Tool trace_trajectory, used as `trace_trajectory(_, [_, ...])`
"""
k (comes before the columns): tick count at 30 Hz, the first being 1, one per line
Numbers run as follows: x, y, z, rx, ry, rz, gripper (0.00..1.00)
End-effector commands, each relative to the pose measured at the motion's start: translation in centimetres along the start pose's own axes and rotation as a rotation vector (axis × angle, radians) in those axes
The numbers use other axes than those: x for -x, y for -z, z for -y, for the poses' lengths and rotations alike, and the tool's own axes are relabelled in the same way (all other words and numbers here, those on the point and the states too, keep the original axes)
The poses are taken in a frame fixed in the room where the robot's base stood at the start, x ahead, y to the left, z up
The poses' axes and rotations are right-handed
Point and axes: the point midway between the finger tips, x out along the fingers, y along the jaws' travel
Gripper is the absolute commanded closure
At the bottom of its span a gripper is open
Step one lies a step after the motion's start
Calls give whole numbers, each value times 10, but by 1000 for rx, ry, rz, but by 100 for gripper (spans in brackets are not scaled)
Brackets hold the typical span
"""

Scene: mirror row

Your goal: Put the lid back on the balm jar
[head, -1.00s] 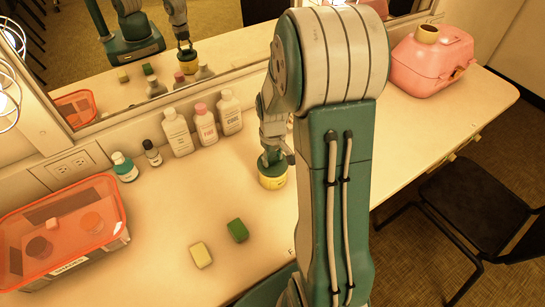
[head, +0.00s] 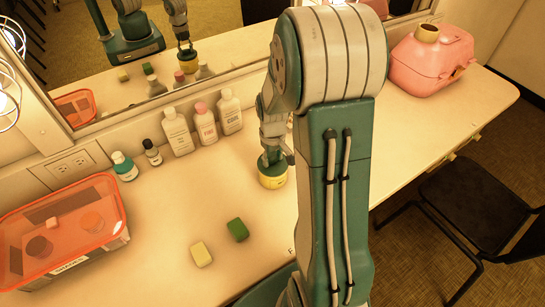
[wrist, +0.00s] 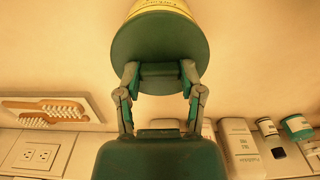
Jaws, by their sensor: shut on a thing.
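The balm jar (head: 273,182) is yellow and stands upright on the counter, left of my arm in the head view. Its yellow side also shows at the top of the wrist view (wrist: 160,4). The round dark green lid (wrist: 160,45) is over the jar's mouth, level as far as I can see. My gripper (wrist: 160,76) is shut on the lid from above, one finger on each side. In the head view my gripper (head: 271,155) is right above the jar. I cannot tell whether the lid touches the rim or sits fully down.
Several bottles (head: 204,125) stand along the mirror. A yellow block (head: 201,254) and a green block (head: 237,230) lie in front. An orange-lidded bin (head: 105,190) is at left, a pink case (head: 432,62) at far right. A chair (head: 480,205) stands at right. Counter between is clear.

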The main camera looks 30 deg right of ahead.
Motion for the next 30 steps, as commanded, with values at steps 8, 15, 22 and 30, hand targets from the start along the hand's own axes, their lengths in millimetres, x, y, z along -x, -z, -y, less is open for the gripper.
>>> trace_trajectory(8, [0,0,0,0,0,0,19])
trace_trajectory(15, [0,0,0,0,0,0,10])
trace_trajectory(22, [0,0,0,0,0,0,0])
trace_trajectory(30, [0,0,0,0,0,0,0])
